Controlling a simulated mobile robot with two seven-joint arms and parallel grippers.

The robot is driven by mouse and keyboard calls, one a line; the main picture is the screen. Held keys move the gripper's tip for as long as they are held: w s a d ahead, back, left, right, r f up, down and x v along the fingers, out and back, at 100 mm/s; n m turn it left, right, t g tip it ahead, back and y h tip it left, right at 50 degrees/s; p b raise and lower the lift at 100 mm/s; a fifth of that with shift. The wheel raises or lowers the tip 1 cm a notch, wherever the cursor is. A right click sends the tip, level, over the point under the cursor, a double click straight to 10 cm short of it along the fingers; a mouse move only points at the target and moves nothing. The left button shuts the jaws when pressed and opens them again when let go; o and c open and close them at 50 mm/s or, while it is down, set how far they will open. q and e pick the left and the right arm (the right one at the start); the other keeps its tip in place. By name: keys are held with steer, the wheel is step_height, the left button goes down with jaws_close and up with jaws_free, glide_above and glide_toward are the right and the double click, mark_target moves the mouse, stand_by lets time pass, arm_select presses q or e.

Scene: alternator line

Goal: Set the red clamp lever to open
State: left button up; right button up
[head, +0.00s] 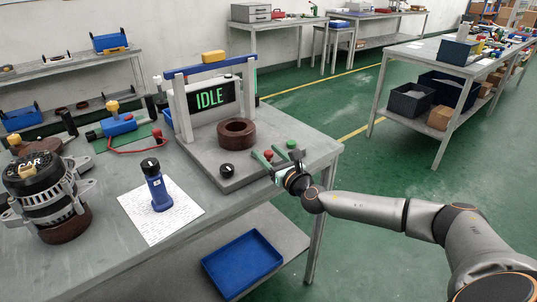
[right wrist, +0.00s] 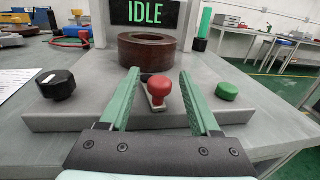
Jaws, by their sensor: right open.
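The red clamp lever (right wrist: 160,88) has a round red knob on a short metal bar, at the front of the grey fixture base. In the head view its red knob (head: 268,155) shows by the gripper's fingers. My right gripper (right wrist: 159,75) is open, with one green finger on each side of the lever and visible gaps to the knob. In the head view the right gripper (head: 279,155) reaches in over the base's front right edge. My left gripper is not in view. The fixture's display (head: 210,97) reads IDLE.
A black knob (right wrist: 57,84) is left of the lever and a green button (right wrist: 227,91) right of it. A brown ring (head: 236,132) stands behind.

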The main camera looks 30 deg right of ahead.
jaws_close()
stand_by(0.5)
